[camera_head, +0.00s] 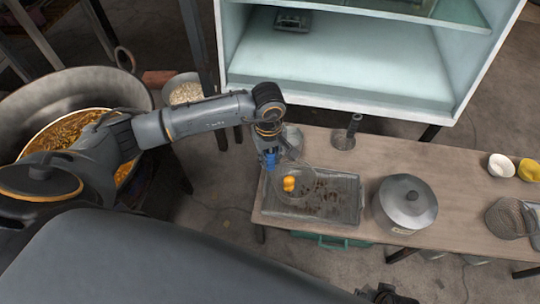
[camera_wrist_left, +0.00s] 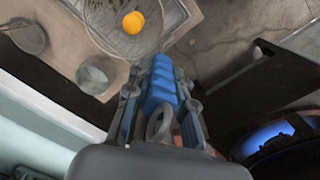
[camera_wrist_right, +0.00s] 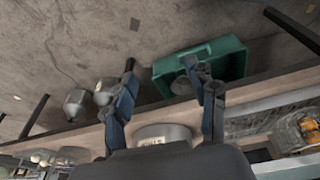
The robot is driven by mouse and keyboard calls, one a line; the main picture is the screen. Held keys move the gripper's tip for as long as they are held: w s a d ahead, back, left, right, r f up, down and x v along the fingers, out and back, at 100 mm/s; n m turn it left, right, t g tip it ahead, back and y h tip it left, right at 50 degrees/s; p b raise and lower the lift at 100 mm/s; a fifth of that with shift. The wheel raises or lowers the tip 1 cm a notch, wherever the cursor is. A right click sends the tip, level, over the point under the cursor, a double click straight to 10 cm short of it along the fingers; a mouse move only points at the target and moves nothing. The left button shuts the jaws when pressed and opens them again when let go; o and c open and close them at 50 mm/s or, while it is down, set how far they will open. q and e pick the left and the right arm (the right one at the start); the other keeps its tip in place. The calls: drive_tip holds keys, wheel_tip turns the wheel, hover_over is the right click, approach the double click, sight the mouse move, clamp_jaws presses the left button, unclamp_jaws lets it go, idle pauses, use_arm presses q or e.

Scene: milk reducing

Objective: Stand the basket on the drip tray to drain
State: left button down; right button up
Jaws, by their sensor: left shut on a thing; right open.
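The round wire basket (camera_head: 296,200) has an orange-yellow piece (camera_head: 289,184) in it. My left gripper (camera_head: 269,150) is shut on the basket's blue handle (camera_wrist_left: 161,88). The basket (camera_wrist_left: 100,22) is over the left part of the grey rectangular drip tray (camera_head: 356,207), which has dark crumbs on it. I cannot tell whether the basket touches the tray. My right gripper (camera_wrist_right: 160,70) is open and empty; in its wrist view the table edge and a lidded pot lie beyond it.
The lidded metal pot (camera_head: 405,207) stands just right of the tray on the wooden table (camera_head: 455,175). A green bin (camera_wrist_right: 225,58) is below the table. A large wok of frying food (camera_head: 65,132) stands at left.

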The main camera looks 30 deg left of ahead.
idle(0.5)
use_arm(q)
drive_tip(key=shift+f, duration=0.1)
use_arm(e)
drive_tip(key=shift+w+r, duration=0.15)
drive_tip(key=shift+r, duration=0.35)
use_arm(q)
drive_tip(key=shift+f, duration=0.1)
use_arm(e)
drive_tip(key=shift+w+r, duration=0.1)
drive_tip(key=shift+r, duration=0.2)
use_arm(q)
drive_tip(key=shift+b, duration=0.35)
use_arm(e)
drive_tip(key=shift+r, duration=0.25)
drive_tip(key=shift+r, duration=0.1)
use_arm(q)
drive_tip(key=shift+f, duration=0.1)
drive_tip(key=c, duration=1.1)
unclamp_jaws()
drive_tip(key=shift+o, duration=0.2)
use_arm(e)
drive_tip(key=shift+r, duration=0.3)
drive_tip(key=shift+d+f, duration=0.1)
